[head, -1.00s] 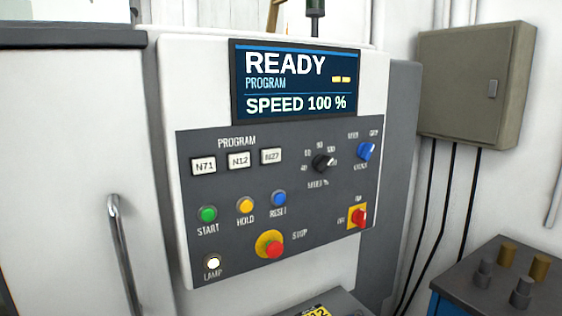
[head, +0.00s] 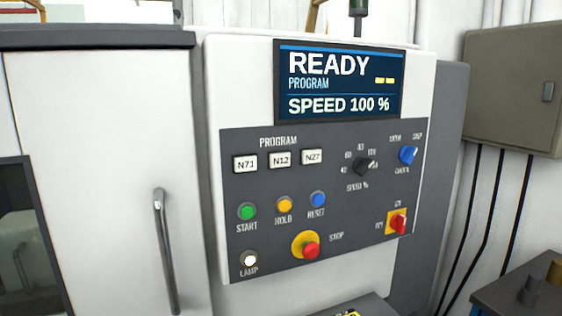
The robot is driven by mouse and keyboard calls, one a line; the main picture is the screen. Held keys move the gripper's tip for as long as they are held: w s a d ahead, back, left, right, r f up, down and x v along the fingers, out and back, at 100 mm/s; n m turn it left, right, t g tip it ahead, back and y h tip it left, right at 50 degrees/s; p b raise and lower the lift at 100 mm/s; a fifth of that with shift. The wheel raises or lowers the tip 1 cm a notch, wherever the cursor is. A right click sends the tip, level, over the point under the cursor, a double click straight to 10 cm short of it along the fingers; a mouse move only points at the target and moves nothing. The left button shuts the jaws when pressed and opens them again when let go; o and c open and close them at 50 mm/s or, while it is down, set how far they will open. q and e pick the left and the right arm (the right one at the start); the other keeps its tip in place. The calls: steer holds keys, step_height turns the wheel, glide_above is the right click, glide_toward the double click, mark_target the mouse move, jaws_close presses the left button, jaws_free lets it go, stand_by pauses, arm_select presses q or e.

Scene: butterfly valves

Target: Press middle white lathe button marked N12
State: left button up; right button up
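The white N12 button (head: 280,160) is the middle one of three white square buttons under the word PROGRAM on the dark lathe control panel (head: 340,240). The N71 button (head: 245,163) is on its left and the N27 button (head: 312,157) on its right. The screen (head: 340,84) above reads READY, PROGRAM with two yellow dashes, and SPEED 100 %. Neither of my grippers shows in the head view.
Below are green START (head: 247,212), yellow HOLD (head: 284,205) and blue RESET (head: 318,199) buttons, and a red STOP button (head: 311,251). A black speed knob (head: 362,166) and blue knob (head: 408,155) are on the right. A door handle (head: 165,250) stands left of the panel.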

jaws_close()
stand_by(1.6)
